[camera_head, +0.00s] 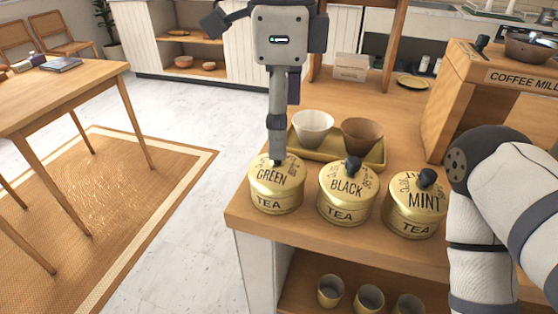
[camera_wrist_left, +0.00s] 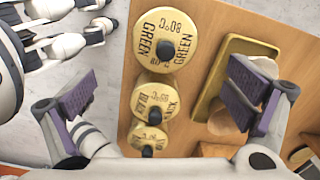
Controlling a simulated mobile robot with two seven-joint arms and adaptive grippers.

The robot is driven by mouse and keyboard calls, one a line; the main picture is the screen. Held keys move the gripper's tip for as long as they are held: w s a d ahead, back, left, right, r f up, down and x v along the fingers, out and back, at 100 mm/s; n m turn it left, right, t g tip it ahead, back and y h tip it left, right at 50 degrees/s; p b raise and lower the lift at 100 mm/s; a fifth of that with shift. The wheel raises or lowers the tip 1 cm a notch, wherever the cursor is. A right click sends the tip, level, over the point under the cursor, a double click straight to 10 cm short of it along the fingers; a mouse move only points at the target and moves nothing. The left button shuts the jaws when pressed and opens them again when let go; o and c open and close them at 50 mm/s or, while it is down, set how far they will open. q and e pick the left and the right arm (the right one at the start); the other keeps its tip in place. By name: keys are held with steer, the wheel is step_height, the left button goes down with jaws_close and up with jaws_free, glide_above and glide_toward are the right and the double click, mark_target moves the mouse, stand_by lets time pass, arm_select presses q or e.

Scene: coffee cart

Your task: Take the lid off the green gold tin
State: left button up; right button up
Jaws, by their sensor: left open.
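The green gold tin (camera_head: 277,190) stands closed at the left end of a row of gold tea tins on the counter. Its round lid (camera_wrist_left: 178,24), with a dark knob (camera_wrist_left: 166,50), shows in the left wrist view. My left gripper (camera_head: 278,154) hangs pointing down above this tin and hides part of the lid and knob in the head view. In the left wrist view the gripper (camera_wrist_left: 163,90) is open, its purple pads wide apart and empty. My right arm shows at the right in the head view; its gripper is out of sight.
The black tea tin (camera_head: 346,205) and mint tea tin (camera_head: 413,218) stand close beside it. Behind is a gold tray (camera_head: 373,160) with a white cup (camera_head: 312,128) and a brown cup (camera_head: 362,134). A wooden coffee mill box (camera_head: 463,95) stands at right.

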mark_target(277, 161)
arm_select(q)
steer(key=f, duration=0.6)
steer(key=shift+w+a+f, duration=0.3)
steer(key=shift+a, duration=0.05)
steer(key=c, duration=1.5)
steer(key=shift+f, duration=0.1)
steer(key=shift+c, duration=1)
